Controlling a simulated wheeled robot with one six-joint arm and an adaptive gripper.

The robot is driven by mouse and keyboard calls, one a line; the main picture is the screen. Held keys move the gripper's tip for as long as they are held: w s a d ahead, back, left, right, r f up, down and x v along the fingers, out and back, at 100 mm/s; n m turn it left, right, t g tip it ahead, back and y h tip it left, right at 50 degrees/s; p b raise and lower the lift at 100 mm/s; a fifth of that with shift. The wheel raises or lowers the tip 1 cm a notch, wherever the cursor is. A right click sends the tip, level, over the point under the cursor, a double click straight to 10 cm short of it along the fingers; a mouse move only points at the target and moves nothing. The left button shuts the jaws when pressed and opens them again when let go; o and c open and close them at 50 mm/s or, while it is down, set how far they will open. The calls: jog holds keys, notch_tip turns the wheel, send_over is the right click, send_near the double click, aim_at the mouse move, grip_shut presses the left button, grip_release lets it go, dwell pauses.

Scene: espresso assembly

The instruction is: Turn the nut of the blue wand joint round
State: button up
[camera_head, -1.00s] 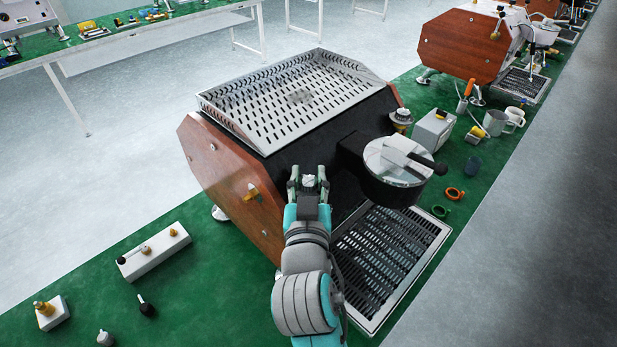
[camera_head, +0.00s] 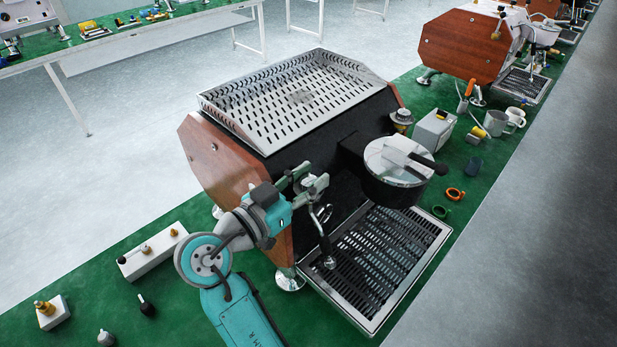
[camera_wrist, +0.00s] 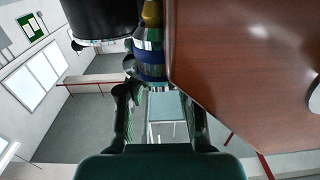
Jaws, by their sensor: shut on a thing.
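The wand joint shows in the wrist view as a dark metal nut (camera_wrist: 150,68) with blue bands. A brass piece (camera_wrist: 151,13) sits above it. My gripper (camera_wrist: 152,82) has its two fingers around this nut, shut on it. In the head view my gripper (camera_head: 309,184) reaches in from the left at the machine's front, and its fingers hide most of the joint. The thin metal wand (camera_head: 325,243) hangs below the fingers, tilted, over the drip tray.
The espresso machine's wooden side panel (camera_wrist: 235,60) is close to the right of the fingers in the wrist view. The group head with portafilter (camera_head: 393,165) is right of my gripper, and the drip tray (camera_head: 428,232) lies below. Small parts (camera_head: 150,250) lie on the green bench at left.

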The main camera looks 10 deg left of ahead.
jog(key=shift+m+g+h, duration=0.5)
jog(key=shift+h, duration=0.1)
jog(key=shift+f, duration=0.1)
jog(key=o, duration=1.2)
jog(key=shift+c, duration=0.2)
